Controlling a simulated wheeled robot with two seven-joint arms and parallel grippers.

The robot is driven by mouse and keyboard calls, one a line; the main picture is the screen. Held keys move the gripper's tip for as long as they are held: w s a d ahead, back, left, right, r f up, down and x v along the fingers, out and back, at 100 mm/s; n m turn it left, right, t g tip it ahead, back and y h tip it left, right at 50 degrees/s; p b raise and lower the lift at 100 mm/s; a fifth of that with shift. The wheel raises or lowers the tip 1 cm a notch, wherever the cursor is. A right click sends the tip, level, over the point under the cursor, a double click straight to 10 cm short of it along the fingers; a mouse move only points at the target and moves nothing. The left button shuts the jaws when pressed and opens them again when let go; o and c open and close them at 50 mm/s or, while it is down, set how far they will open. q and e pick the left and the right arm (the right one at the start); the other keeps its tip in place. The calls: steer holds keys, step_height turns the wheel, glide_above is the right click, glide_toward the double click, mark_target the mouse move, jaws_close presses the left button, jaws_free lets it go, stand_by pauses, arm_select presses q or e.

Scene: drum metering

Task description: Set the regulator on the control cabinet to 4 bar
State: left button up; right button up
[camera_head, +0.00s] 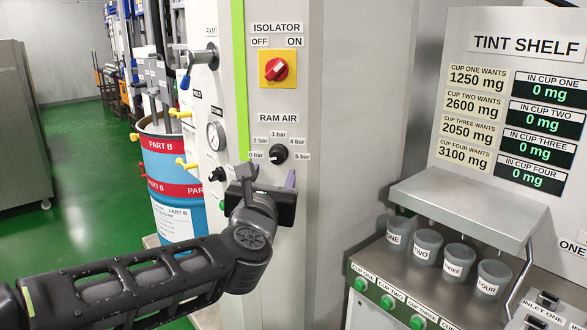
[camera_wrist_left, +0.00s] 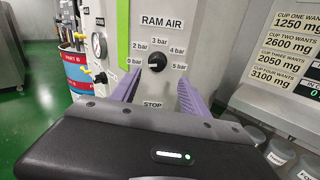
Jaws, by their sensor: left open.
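The regulator (camera_head: 279,153) is a black round knob under the RAM AIR label on the control cabinet (camera_head: 281,109). Labels from 0 bar to 5 bar ring it. Its pale mark appears to point lower left, toward 0 bar; it also shows in the left wrist view (camera_wrist_left: 157,62). My left gripper (camera_head: 268,178) is just below and in front of the knob. Its purple fingers are open and spread to either side of it in the left wrist view (camera_wrist_left: 158,86), with nothing between them. My right gripper is not in view.
A red and yellow isolator switch (camera_head: 277,69) sits above the knob. A gauge (camera_head: 216,136) and valve handles (camera_head: 188,62) project at the left, by a PART B drum (camera_head: 170,160). The tint shelf (camera_head: 470,190) with several cups stands at the right.

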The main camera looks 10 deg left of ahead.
mark_target(277, 159)
arm_select(q)
steer(key=shift+w+a+n, duration=0.1)
steer(key=shift+a+n, duration=0.15)
steer(key=shift+n, duration=0.45)
steer(key=shift+w+f, duration=0.1)
steer(key=w, duration=0.2)
steer(key=w+p, duration=0.1)
steer(key=w, duration=0.4)
steer(key=shift+w+a+p, duration=0.3)
steer(key=shift+a, duration=0.1)
steer(key=shift+c, duration=0.5)
jaws_close()
